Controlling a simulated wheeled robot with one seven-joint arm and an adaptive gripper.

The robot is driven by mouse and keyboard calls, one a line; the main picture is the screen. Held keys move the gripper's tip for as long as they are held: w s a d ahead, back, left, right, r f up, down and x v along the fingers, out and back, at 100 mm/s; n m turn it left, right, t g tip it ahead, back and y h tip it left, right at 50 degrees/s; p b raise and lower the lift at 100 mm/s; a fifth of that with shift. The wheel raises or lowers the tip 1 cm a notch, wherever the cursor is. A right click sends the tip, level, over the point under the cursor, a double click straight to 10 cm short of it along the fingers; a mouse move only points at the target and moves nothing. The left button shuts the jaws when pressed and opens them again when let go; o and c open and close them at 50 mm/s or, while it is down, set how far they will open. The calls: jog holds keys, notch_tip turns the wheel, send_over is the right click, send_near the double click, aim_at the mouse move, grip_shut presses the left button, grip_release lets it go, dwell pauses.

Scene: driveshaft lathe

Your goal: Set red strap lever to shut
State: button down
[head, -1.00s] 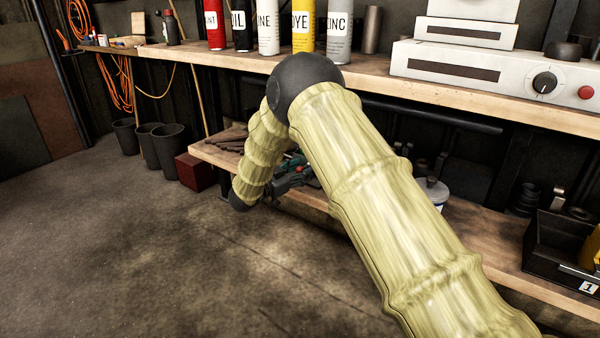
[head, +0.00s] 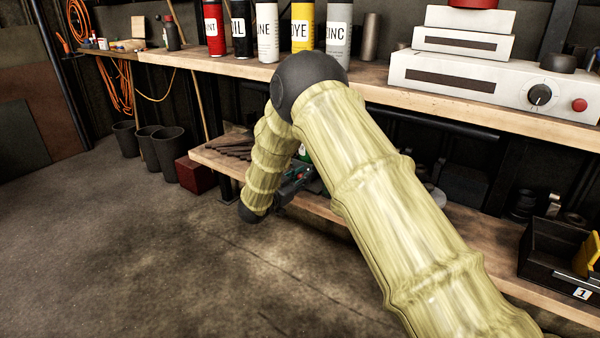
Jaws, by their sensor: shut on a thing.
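A small teal-green device (head: 314,186) stands on the lower wooden shelf, mostly hidden behind my arm. A small red part on it, which looks like the red strap lever (head: 299,175), shows between my forearm and upper arm. My gripper (head: 293,186) is dark and partly in view, reaching from the wrist at the lower left up to the red part. It appears shut on the red strap lever. The fingertips are small and dark, and the lever's exact angle cannot be told.
Spray cans (head: 267,30) and a white machine with a dial (head: 455,80) stand on the upper bench (head: 400,87) above. A black bin (head: 548,250) sits on the lower shelf (head: 468,240) at right.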

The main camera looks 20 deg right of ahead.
jog(key=n+t+y+p, duration=0.1)
jog(key=d+n+t+y+p, duration=0.1)
jog(key=s+n+t+y+p, duration=0.1)
jog(key=t+y+p, duration=0.1)
jog(key=shift+s+d+r+n, duration=0.1)
jog(key=shift+d+r+n, duration=0.05)
jog(key=shift+d+n, duration=0.2)
jog(key=shift+s+d+n+t+y+p, duration=0.1)
jog(key=shift+d+n+t+y+p, duration=0.2)
jog(key=shift+n+y, duration=0.35)
jog(key=shift+d+n+t+y+p, duration=0.15)
jog(key=shift+n+t+y+p, duration=0.1)
jog(key=shift+n+t+y, duration=0.4)
jog(key=shift+s+d+n+t+y+p, duration=0.1)
jog(key=shift+d+n+t+y+p, duration=0.2)
jog(key=shift+y, duration=0.6)
jog(key=c, duration=1.2)
grip_release()
jog(key=shift+w+a, duration=0.1)
jog(key=shift+d+f, duration=0.2)
jog(key=shift+s, duration=0.2)
jog(key=shift+a+v, duration=0.2)
jog(key=shift+v, duration=3.75)
